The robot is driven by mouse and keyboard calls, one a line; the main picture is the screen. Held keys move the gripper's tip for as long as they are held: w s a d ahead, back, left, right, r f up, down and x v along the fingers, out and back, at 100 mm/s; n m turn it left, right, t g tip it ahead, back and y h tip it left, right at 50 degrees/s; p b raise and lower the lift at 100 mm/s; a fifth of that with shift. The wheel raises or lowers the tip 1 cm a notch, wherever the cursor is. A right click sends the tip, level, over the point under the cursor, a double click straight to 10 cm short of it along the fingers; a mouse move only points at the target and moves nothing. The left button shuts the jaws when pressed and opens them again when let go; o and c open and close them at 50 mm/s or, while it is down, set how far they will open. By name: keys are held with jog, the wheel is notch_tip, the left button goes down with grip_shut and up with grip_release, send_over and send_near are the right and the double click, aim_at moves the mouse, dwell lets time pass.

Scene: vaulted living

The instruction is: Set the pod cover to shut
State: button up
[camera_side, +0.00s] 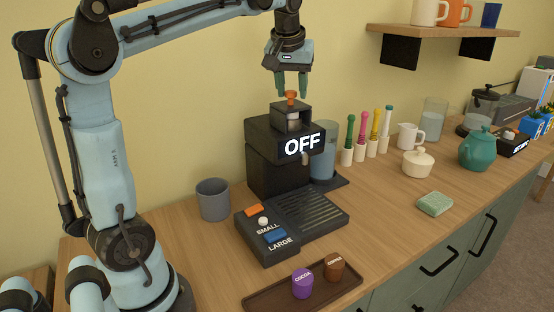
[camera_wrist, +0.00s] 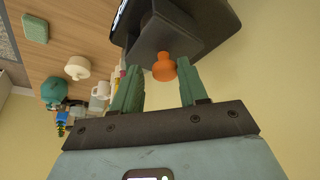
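The black coffee machine (camera_side: 262,170) stands on the wooden counter, its display reading OFF. On its top is the raised pod cover (camera_side: 279,119), a dark box-like part with a grey piece inside and an orange knob (camera_side: 291,96) on top. I cannot tell for sure how far open the cover stands. My gripper (camera_side: 291,90) points down right above the knob, green fingers spread. In the wrist view, the orange knob (camera_wrist: 164,68) lies between the tips of my open gripper (camera_wrist: 160,67), with gaps showing beside it. Nothing is held.
A grey cup (camera_side: 213,201) stands left of the machine. A tray (camera_side: 262,301) with purple and brown pods lies in front. Several colourful-topped bottles (camera_side: 359,150), a sugar bowl (camera_side: 417,163), a teapot (camera_side: 477,150) and a sponge (camera_side: 435,204) are to the right. A shelf (camera_side: 440,37) hangs at upper right.

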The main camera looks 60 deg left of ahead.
jog(key=shift+o, duration=1.1)
jog(key=shift+a, duration=0.1)
jog(key=shift+r, duration=0.1)
jog(key=v, duration=1.2)
jog(key=s+d+f+m+t+h, duration=0.1)
jog(key=s+d+f+m, duration=0.1)
jog(key=f, duration=0.7)
jog(key=s+d+f+m+t+h, duration=0.1)
jog(key=s+d+f+m, duration=0.2)
jog(key=d+f, duration=0.4)
jog(key=s+d+f+m+t+h, duration=0.1)
jog(key=s+d+f+m+t, duration=0.1)
jog(key=f, duration=0.9)
jog(key=s+d+m, duration=0.1)
jog(key=d+m, duration=0.1)
jog(key=d, duration=0.1)
jog(key=shift+s+f, duration=0.1)
